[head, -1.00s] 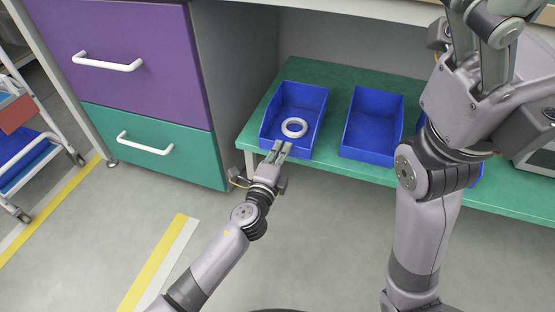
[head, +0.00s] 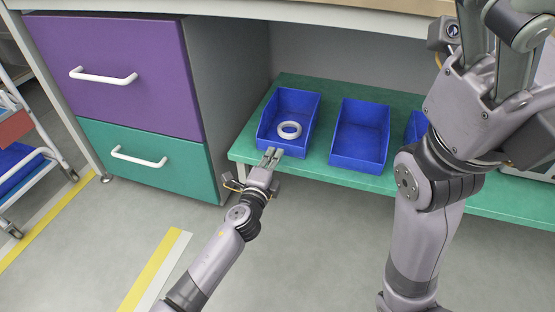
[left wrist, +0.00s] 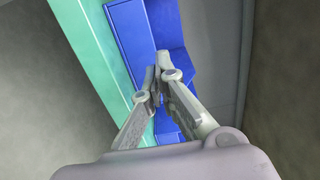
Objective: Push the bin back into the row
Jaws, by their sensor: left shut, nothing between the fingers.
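The left blue bin (head: 270,112) sits on the green shelf (head: 242,148), left of a second blue bin (head: 362,128). A white ring (head: 289,130) lies inside it. My left gripper (head: 271,156) is shut and empty, with its fingertips at the bin's front wall; exact contact is hard to tell. In the left wrist view the fingertips (left wrist: 158,76) are together before the blue bin wall (left wrist: 128,40). My right gripper (head: 495,65) is raised at the upper right, its tips cut off by the frame edge.
A third blue bin (head: 416,126) is partly hidden behind my right arm. A cabinet with a purple drawer (head: 125,85) and a teal drawer (head: 150,160) stands to the left. The floor before the shelf is clear. A cart (head: 25,160) stands at far left.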

